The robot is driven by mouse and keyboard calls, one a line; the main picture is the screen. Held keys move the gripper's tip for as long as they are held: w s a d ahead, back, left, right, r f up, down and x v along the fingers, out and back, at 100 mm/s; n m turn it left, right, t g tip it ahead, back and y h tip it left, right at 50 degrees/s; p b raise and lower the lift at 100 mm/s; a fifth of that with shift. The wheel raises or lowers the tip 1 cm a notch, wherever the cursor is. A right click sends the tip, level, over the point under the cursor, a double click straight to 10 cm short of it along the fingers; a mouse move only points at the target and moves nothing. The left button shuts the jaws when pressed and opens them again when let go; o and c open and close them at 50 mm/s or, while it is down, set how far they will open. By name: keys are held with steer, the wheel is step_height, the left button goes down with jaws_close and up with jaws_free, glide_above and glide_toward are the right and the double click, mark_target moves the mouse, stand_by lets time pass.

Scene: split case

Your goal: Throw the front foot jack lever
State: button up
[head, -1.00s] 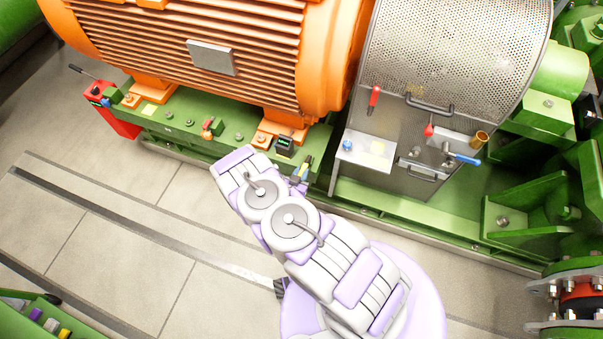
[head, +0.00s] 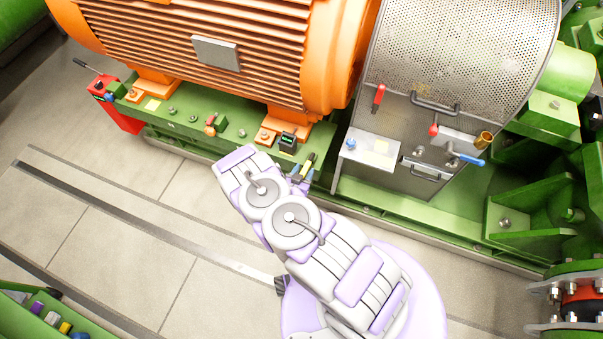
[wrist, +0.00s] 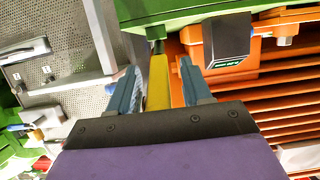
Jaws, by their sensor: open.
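A lever with a yellow grip (wrist: 158,82) stands out from a dark pivot on the green base by the orange motor's near foot. In the head view the lever (head: 308,162) shows just past the end of my arm. My gripper (wrist: 158,78) is open, with one blue finger on each side of the yellow grip. A gap shows between the grip and the right finger. The left finger is very close to the grip, and I cannot tell if it touches. The grip's lower end is hidden behind the gripper's dark palm.
A black box with a small green display (head: 287,141) sits beside the lever, close to the right finger in the wrist view (wrist: 228,42). A perforated metal guard (head: 450,60) with red and blue handles stands to the right. Another small red-handled fitting (head: 211,122) is further left.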

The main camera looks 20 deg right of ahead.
steer(key=p+v, duration=0.2)
steer(key=v, duration=1.5)
steer(key=shift+s+a, duration=0.15)
